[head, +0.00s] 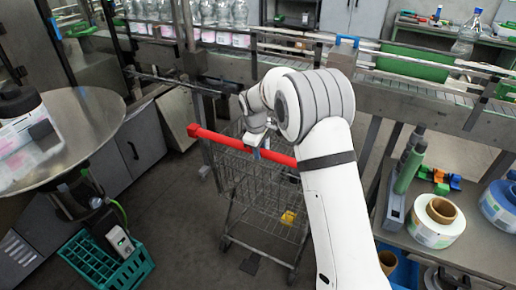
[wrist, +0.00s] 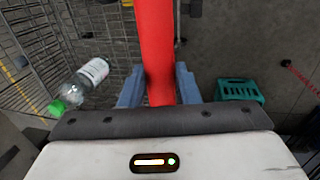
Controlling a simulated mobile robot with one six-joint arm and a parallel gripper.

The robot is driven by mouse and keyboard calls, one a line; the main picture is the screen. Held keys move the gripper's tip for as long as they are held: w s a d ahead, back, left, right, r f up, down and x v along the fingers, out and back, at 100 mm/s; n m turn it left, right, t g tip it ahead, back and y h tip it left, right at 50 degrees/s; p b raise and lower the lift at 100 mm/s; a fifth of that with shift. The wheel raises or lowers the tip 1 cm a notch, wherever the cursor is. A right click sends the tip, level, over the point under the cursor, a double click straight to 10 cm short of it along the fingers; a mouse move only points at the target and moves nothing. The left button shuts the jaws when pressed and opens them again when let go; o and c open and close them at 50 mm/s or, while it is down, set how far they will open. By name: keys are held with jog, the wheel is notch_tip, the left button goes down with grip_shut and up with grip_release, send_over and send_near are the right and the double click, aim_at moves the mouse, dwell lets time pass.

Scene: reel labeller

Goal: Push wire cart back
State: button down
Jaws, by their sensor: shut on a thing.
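The wire cart (head: 262,186) stands on the floor in front of the conveyor, with a red push handle (head: 221,138) along its top near side. My gripper (head: 257,148) is at the handle, partly hidden by my arm in the head view. In the wrist view the red handle (wrist: 156,45) runs between the two blue fingers of my gripper (wrist: 158,88), which are shut on it. The cart's wire mesh (wrist: 40,50) shows at the left of the wrist view, with a clear bottle with a green cap (wrist: 80,85) in front of it.
The conveyor (head: 390,88) with bottles (head: 205,12) runs behind the cart. A round steel table (head: 95,115) stands at left, with a green crate (head: 105,262) on the floor below. A bench with label reels (head: 437,222) is at right. Floor left of the cart is clear.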

jog(key=shift+w+a+r, duration=0.1)
jog(key=shift+w+r, duration=0.2)
jog(key=c, duration=1.5)
grip_release()
jog(key=o, duration=0.3)
jog(key=shift+w+f, duration=0.2)
jog(key=shift+o, duration=0.5)
jog(key=shift+s, duration=0.1)
jog(key=r, duration=0.2)
jog(key=s+r+b, duration=0.1)
jog(key=r, duration=0.4)
jog(key=shift+s+a+r, duration=0.2)
jog(key=shift+r, duration=0.1)
